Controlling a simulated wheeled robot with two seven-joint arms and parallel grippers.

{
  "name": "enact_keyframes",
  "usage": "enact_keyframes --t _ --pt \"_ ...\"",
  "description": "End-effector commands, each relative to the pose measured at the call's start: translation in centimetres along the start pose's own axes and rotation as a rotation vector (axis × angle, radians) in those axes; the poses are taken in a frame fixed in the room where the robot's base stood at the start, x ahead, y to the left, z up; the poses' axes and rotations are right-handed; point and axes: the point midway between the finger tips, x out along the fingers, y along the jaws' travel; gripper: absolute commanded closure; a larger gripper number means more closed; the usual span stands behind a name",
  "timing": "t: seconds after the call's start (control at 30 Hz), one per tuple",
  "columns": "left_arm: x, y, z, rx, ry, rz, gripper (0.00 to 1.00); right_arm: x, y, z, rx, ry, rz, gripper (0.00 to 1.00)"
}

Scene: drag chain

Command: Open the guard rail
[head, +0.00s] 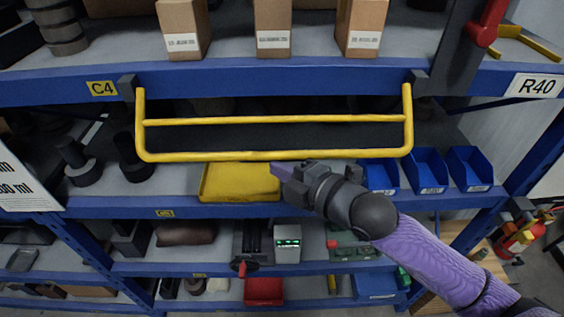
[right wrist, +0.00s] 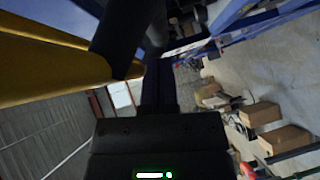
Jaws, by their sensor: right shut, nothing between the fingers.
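The yellow guard rail (head: 275,156) hangs below the blue beam of the rack in the head view. Its side bars meet a dark bracket at the left (head: 127,88) and another at the right (head: 417,82). A thinner bar crosses it above the bottom bar. My right gripper (head: 283,171) is shut and empty, just below the middle of the bottom bar. In the right wrist view a yellow bar (right wrist: 45,62) runs in from the left up to the dark fingers. I cannot tell whether they touch it. My left gripper is not in view.
Cardboard boxes (head: 273,28) stand on the shelf above. A yellow tray (head: 238,183) and blue bins (head: 428,170) sit on the shelf behind and below the rail. A red handle (head: 487,24) is at the upper right. Loose boxes (right wrist: 285,139) lie on the floor.

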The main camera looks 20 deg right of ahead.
Motion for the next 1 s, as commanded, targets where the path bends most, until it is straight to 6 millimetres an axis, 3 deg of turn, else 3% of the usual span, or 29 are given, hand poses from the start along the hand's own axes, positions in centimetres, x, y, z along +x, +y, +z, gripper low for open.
enact_keyframes --t 0.57,0.77,1.0 --pt "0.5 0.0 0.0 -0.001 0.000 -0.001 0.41 0.7 -0.3 0.8 -0.011 -0.001 0.012 1.00" --pt "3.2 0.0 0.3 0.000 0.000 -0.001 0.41 1.6 -1.3 1.7 -0.072 -0.001 0.072 1.00" --pt "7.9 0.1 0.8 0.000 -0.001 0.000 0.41 3.3 -2.3 3.4 -0.196 -0.002 0.196 1.00"
